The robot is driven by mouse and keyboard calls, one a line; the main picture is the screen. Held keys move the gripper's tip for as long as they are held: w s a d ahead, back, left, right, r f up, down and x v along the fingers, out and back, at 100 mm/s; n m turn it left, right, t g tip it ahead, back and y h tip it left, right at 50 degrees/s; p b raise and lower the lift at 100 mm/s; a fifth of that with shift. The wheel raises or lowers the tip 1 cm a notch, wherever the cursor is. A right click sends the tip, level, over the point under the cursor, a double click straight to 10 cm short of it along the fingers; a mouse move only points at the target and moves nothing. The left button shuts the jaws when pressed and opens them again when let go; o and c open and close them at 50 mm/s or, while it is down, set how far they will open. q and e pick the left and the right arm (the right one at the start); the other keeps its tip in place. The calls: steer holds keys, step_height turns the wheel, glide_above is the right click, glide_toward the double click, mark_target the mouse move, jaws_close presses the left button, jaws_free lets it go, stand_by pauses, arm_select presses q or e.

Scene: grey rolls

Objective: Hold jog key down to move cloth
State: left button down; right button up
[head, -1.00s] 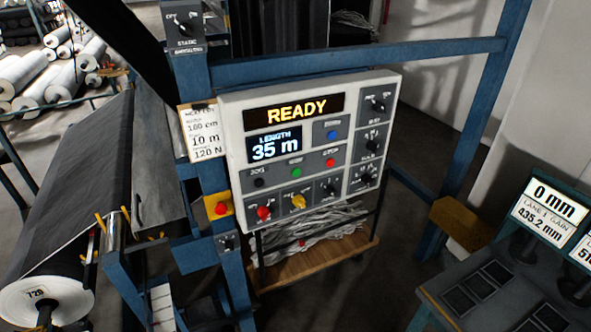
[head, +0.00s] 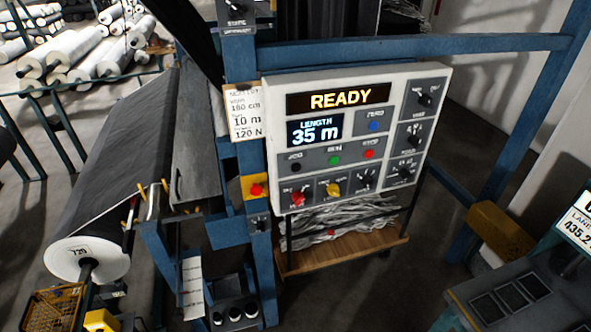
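The white control panel (head: 349,139) is mounted on a blue frame right of centre. Its top display (head: 339,97) reads READY, and the length display (head: 315,132) reads 35 m. The black jog key (head: 295,166) is at the left of a row with a green key (head: 334,160) and a red stop key (head: 369,154). The dark cloth (head: 122,150) hangs at the left and runs onto a white-ended roll (head: 84,259). Neither of my grippers is in view.
A red emergency button (head: 256,190) on a yellow plate is left of the panel. A wooden shelf (head: 345,250) with pale scraps is below it. Blue posts (head: 247,120) and a beam surround the panel. A grey console (head: 500,292) is at lower right. Stacked rolls (head: 80,58) lie at upper left.

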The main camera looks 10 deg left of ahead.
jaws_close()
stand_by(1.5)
